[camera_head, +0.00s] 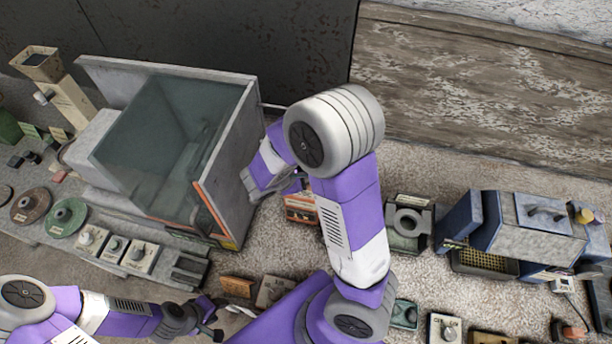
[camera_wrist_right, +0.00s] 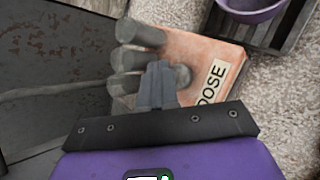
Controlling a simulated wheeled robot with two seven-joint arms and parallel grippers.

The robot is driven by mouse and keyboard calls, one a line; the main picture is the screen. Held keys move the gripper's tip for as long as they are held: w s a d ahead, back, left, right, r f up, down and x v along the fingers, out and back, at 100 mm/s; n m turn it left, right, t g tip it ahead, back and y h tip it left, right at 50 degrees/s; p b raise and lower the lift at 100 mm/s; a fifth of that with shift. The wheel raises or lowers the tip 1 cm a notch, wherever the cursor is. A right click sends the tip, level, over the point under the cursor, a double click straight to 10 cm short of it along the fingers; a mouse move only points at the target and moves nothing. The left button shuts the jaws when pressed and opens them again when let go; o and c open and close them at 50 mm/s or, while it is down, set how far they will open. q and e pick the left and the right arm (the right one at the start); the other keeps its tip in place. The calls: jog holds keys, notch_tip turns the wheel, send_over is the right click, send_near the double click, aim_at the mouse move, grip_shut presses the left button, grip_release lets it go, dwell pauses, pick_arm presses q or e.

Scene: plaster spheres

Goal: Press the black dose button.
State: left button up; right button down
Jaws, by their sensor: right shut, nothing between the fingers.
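An orange box (camera_wrist_right: 205,60) with a white DOSE label (camera_wrist_right: 212,82) lies under my right gripper (camera_wrist_right: 158,68) in the right wrist view. My right gripper is shut and empty, its tips over the box's face among several grey round knobs (camera_wrist_right: 140,33). I cannot make out a distinct black button; the fingers cover part of the face, and I cannot tell whether they touch it. In the head view the orange box (camera_head: 301,208) stands behind my right arm, partly covered. My left gripper (camera_head: 215,322) is low at the left, small and dark, with its opening unclear.
A grey cabinet with a glass front (camera_head: 160,140) stands close to the left of my right gripper. A blue-grey machine (camera_head: 545,235) is at the right. A purple bowl (camera_wrist_right: 250,8) sits in a dark tray (camera_wrist_right: 288,35). Small boxes with knobs (camera_head: 115,248) line the front.

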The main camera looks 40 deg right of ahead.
dwell(0.3)
jog(key=shift+w+r+p, duration=0.1)
jog(key=shift+r+p, duration=0.35)
jog(key=shift+r, duration=0.05)
notch_tip(320, 180, up, 4)
jog(key=p, duration=0.3)
jog(key=shift+r, duration=0.1)
jog(key=shift+w, duration=0.1)
dwell(0.3)
